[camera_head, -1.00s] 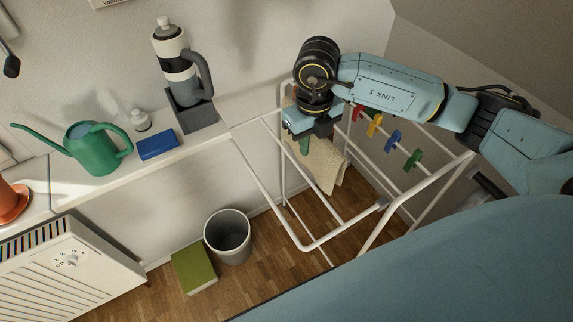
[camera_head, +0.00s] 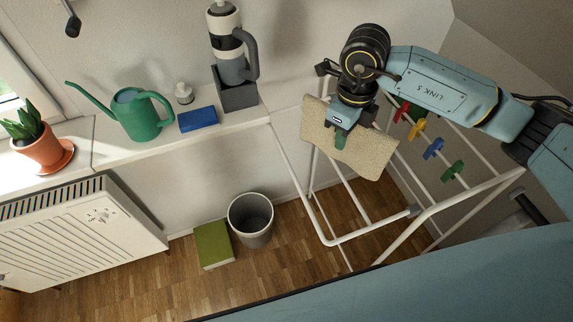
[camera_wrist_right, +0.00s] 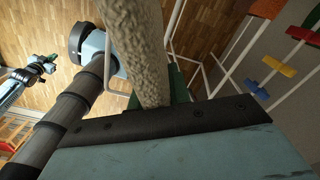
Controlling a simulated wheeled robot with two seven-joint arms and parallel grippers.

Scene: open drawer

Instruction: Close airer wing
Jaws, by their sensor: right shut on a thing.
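The white airer (camera_head: 372,229) stands right of the sill, its wing (camera_head: 297,180) sticking out to the left as a tubular frame. My right gripper (camera_head: 343,137) is above the back part of the airer, shut on a beige cloth (camera_head: 372,153). The cloth spreads out to both sides of the fingers and hides part of the rails. In the right wrist view the cloth (camera_wrist_right: 138,45) runs between the green finger pads. Part of my other arm (camera_wrist_right: 38,68) shows small at the left there; its jaw state is unclear.
Red, yellow (camera_head: 417,127), blue and green (camera_head: 452,170) pegs sit on the airer's right rails. A grey bin (camera_head: 250,222) and a green box (camera_head: 213,245) stand on the floor. The sill holds a watering can (camera_head: 140,117), blue block (camera_head: 198,119) and flask (camera_head: 230,45).

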